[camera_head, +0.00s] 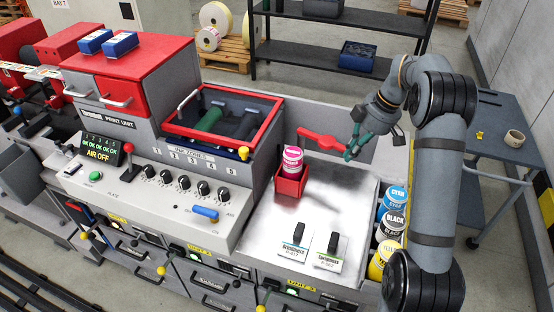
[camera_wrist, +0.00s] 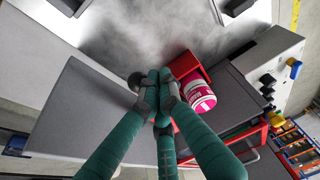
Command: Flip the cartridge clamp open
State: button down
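The red cartridge clamp (camera_head: 322,141) shows in the head view as a lever lying nearly level against the grey back panel. It is behind and to the right of the magenta cartridge (camera_head: 292,160), which stands in a red holder (camera_head: 291,183). My gripper (camera_head: 351,151) is at the clamp's right end. In the wrist view, the green fingers of my gripper (camera_wrist: 156,90) come together at their tips. Whether any part of the clamp lies between them is hidden. The cartridge (camera_wrist: 198,97) and holder (camera_wrist: 187,65) are just right of the fingers.
Cyan, black and yellow cans (camera_head: 390,224) stand along the deck's right edge. Two black-handled blocks (camera_head: 328,251) lie at the deck's front. A red-framed ink tray (camera_head: 225,112) is at the left. The bare metal deck (camera_head: 335,205) is clear in the middle.

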jog(key=shift+w+d+r, duration=0.25)
jog(key=shift+d, duration=0.05)
jog(key=r+p, duration=0.2)
jog(key=p, duration=0.1)
jog(key=d+r+p, duration=0.1)
jog(key=r+p, duration=0.2)
jog(key=w+r+p, duration=0.1)
jog(key=r+p, duration=0.1)
jog(key=p, duration=0.1)
jog(key=shift+w+d+r, duration=0.1)
jog(key=shift+d+r, duration=0.15)
jog(key=shift+r, duration=0.05)
jog(key=shift+w+r, duration=0.15)
jog(key=shift+r, duration=0.4)
jog(key=shift+d+r, duration=0.2)
jog(key=shift+a, duration=0.1)
